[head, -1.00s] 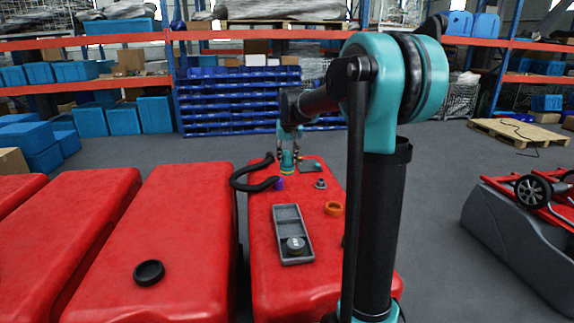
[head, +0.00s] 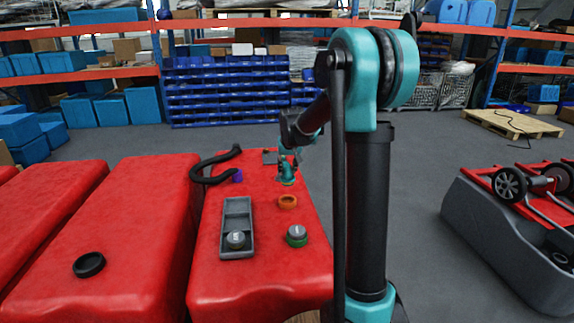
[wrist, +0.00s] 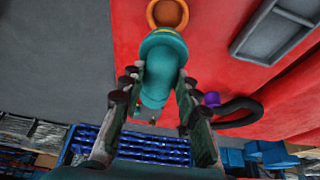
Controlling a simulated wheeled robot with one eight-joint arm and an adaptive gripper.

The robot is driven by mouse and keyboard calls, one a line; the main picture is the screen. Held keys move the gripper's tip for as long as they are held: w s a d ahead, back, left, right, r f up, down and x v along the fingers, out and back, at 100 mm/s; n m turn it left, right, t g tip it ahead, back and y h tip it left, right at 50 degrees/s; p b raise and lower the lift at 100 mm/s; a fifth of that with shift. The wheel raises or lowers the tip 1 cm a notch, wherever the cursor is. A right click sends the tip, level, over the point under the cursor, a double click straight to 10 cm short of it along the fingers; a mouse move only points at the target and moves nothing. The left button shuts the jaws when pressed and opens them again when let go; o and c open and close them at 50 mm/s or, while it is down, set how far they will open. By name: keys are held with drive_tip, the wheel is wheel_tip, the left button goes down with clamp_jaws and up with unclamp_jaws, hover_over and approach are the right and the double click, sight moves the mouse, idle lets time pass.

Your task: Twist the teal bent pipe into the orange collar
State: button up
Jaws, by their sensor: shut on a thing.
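The teal bent pipe (head: 287,177) is held by my gripper (wrist: 157,88) above the far part of the red tank. In the wrist view, my fingers close on both sides of the pipe (wrist: 157,72), and its far end has a yellowish rim. The orange collar (head: 288,202) is an open ring on the tank top, just nearer the head camera than the pipe. It also shows in the wrist view (wrist: 167,12), just beyond the pipe's end, cut by the top edge. The pipe's end looks apart from the collar; its exact height is unclear.
A grey tray (head: 227,214) holding a grey cap (head: 236,240) lies on the red tank (head: 265,282). Another grey cap (head: 297,232) sits on a green collar (head: 297,242). A black hose (head: 205,178) ends near a purple collar (head: 237,175). A black ring (head: 89,264) lies on the neighbouring tank.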

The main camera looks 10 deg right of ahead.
sight(287, 181)
drive_tip(key=shift+f, duration=2.85)
drive_tip(key=shift+f, duration=1.45)
idle(0.6)
drive_tip(key=shift+m+h, duration=0.3)
drive_tip(key=shift+m, duration=0.5)
drive_tip(key=shift+m+h, duration=0.3)
drive_tip(key=shift+m, duration=0.4)
drive_tip(key=shift+m, duration=0.7)
drive_tip(key=shift+h, duration=0.3)
